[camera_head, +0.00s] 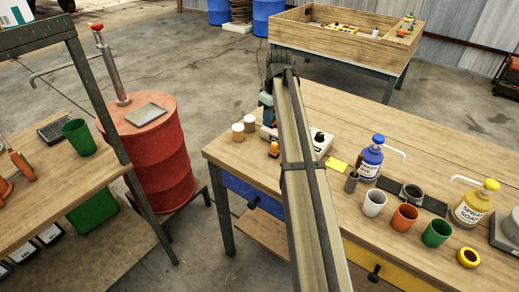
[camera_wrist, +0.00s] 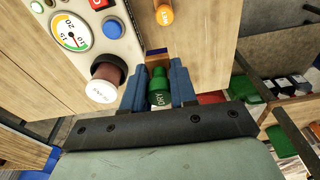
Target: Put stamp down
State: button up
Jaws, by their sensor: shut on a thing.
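My gripper (camera_wrist: 157,66) has blue fingers in the wrist view. They are shut on a green stamp (camera_wrist: 158,88) with light lettering that seems to read "DRY". The stamp sits between the fingers over the wooden workbench edge; I cannot tell whether it touches the bench. In the head view my gripper (camera_head: 266,101) is mostly hidden behind my arm, and the held stamp cannot be made out. An orange stamp-like piece (camera_head: 274,149) stands on the workbench (camera_head: 330,108); it also shows in the wrist view (camera_wrist: 164,15).
Two white-capped jars (camera_head: 238,131) stand near the bench's left edge. Pump bottles (camera_head: 371,157) and several cups (camera_head: 404,217) fill the right. A red drum (camera_head: 158,160) stands left, across a gap.

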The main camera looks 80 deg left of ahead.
jog(key=s+a, duration=0.1)
jog(key=s, duration=0.2)
send_near(258, 148)
jog(key=shift+n, duration=0.3)
jog(key=shift+s+a+f, duration=0.15)
jog(key=shift+f, duration=1.3)
jog(key=shift+s+a+f, duration=0.15)
jog(key=shift+f, duration=1.3)
jog(key=shift+f, duration=0.1)
jog(key=o, duration=0.8)
jog(key=shift+o, duration=0.2)
notch_tip(258, 148, up, 12)
jog(key=w+d, duration=0.1)
